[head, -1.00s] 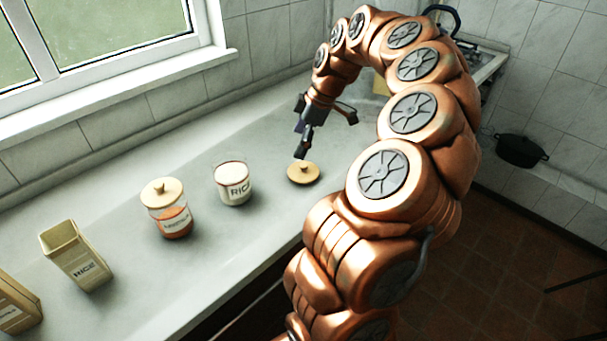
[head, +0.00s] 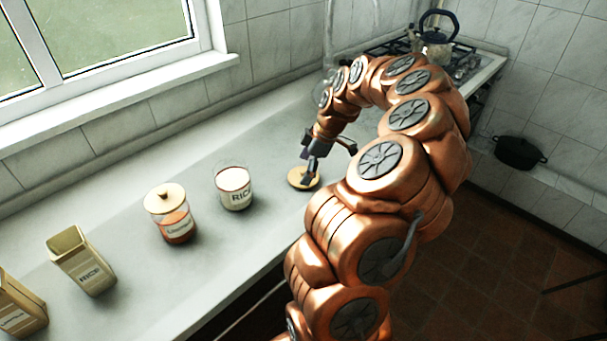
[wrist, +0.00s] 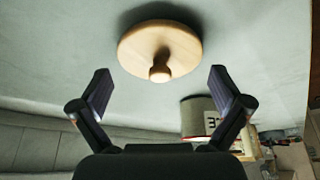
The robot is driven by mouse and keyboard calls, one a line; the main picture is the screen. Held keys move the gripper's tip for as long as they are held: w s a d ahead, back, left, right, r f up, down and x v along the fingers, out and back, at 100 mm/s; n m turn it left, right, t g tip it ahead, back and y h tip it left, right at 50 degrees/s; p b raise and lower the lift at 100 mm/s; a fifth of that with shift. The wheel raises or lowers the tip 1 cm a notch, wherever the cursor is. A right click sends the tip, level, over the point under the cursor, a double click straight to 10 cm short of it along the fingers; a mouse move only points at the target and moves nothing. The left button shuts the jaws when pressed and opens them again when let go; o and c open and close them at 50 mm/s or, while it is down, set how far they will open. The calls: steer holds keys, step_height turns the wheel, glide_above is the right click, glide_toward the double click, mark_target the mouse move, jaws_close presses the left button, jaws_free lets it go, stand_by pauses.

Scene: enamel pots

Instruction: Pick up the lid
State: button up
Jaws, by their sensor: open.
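The lid is a round, pale wooden disc with a knob, lying flat on the counter. In the head view the lid (head: 299,181) is partly covered by a finger of my gripper (head: 328,166), which is just above it. In the wrist view the lid (wrist: 160,48) lies ahead of my gripper (wrist: 160,85), with its knob between the lines of the two spread fingers. The gripper is open and empty. I cannot tell whether a fingertip touches the lid.
A lidless glass jar marked RICE (head: 234,187) stands left of the lid. Further left are a wooden-lidded jar (head: 171,214), an open rice tin (head: 82,260) and another tin (head: 18,305). A kettle (head: 437,35) sits on the stove behind my arm.

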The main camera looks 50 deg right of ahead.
steer(key=shift+w+a+f, duration=0.15)
steer(key=shift+a+f, duration=0.05)
steer(key=shift+f, duration=0.3)
steer(key=shift+c, duration=0.2)
steer(key=c, duration=1.2)
steer(key=shift+o, duration=0.2)
steer(key=shift+f, duration=0.1)
